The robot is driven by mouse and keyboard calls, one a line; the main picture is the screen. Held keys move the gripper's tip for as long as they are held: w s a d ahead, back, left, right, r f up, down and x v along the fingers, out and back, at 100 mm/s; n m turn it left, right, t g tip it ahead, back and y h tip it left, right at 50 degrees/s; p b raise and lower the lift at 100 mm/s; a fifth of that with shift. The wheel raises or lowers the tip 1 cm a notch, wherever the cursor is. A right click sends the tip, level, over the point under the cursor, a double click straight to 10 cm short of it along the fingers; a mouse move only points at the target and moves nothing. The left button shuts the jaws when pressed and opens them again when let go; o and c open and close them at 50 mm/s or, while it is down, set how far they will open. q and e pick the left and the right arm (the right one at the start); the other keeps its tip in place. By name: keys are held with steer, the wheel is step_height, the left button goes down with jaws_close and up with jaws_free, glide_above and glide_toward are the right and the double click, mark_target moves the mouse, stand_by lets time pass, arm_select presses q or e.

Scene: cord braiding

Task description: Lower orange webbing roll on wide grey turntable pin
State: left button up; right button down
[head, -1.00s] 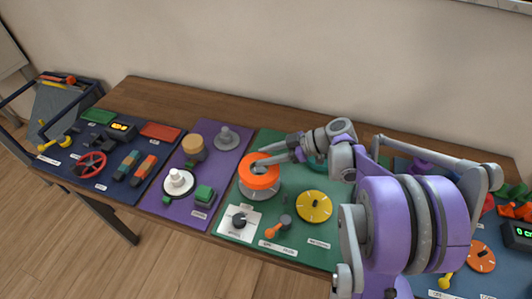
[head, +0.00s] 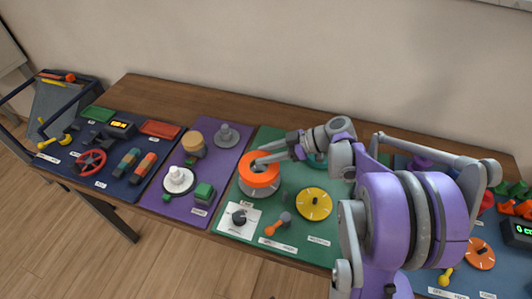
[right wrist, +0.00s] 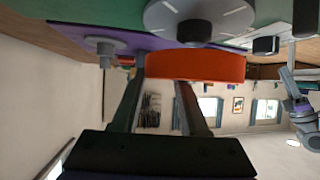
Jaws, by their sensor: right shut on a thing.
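The orange webbing roll (head: 259,177) is held flat in my right gripper (head: 262,161). My right gripper is shut on the roll's rim from above and behind. The wide grey turntable (head: 272,194) lies under the roll on the green mat; the roll hides most of it in the head view. In the right wrist view, which looks upside down, the roll (right wrist: 195,67) is between my fingers (right wrist: 158,100). There the turntable's dark pin (right wrist: 195,30) points toward the roll, with a small gap showing between them. My left gripper is not in view.
A yellow dial (head: 314,204), an orange-handled lever (head: 277,224) and a black knob on a white plate (head: 239,217) stand close by on the green mat. The purple mat (head: 218,168) at left carries a grey stepped post (head: 227,135) and a green block (head: 204,192).

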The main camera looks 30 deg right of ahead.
steer(key=shift+f, duration=0.15)
steer(key=shift+f+b, duration=0.75)
steer(key=shift+f, duration=0.25)
steer(key=shift+f, duration=0.25)
steer(key=shift+f+b, duration=0.25)
steer(key=shift+b, duration=0.1)
steer(key=shift+c, duration=1.8)
jaws_free()
steer(key=shift+f, duration=0.1)
steer(key=shift+a, duration=0.1)
